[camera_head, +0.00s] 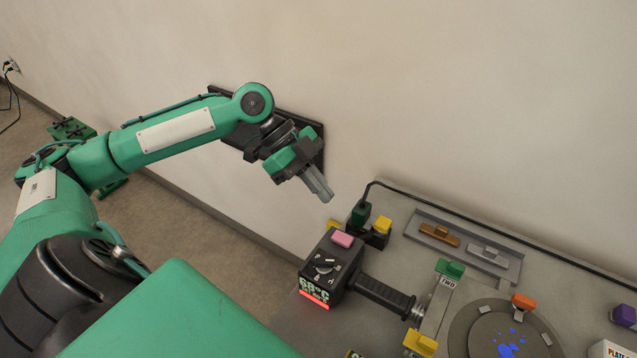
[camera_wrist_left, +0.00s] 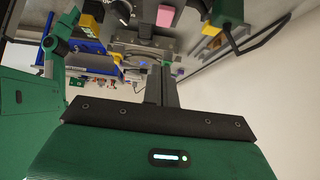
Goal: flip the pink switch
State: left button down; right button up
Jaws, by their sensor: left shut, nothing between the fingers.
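The pink switch (camera_head: 342,239) is a small pink block on top of a dark box with a dial and a lit "68°C" display (camera_head: 315,289). It also shows at the top of the left wrist view (camera_wrist_left: 166,15). My left gripper (camera_head: 326,196) is shut and empty. Its grey fingertips show above and slightly left of the pink switch in the head view, apart from it. The wrist view shows the closed fingers (camera_wrist_left: 161,84) pointing toward the switch's side of the scene. My right gripper is in neither view.
A green plug (camera_head: 360,213) and a yellow block (camera_head: 381,225) stand just behind the dark box. A grey tray (camera_head: 467,246) lies farther right on the cart. The wall rises behind; air around the gripper is clear.

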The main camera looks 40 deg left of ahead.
pick_arm(q)
jog(key=p, duration=0.1)
send_over(342, 237)
jog(key=f, duration=0.2)
jog(key=a+f, duration=0.1)
jog(key=shift+f, duration=0.4)
jog(key=f, duration=0.1)
jog(key=f+p, duration=0.1)
jog(key=f, duration=0.1)
jog(key=shift+d+f, duration=0.25)
jog(key=shift+f, duration=0.05)
jog(key=shift+f+p, duration=0.3)
jog(key=shift+f, duration=0.3)
jog(key=shift+d+f, duration=0.1)
jog(key=shift+f, duration=0.05)
jog(key=shift+d, duration=0.15)
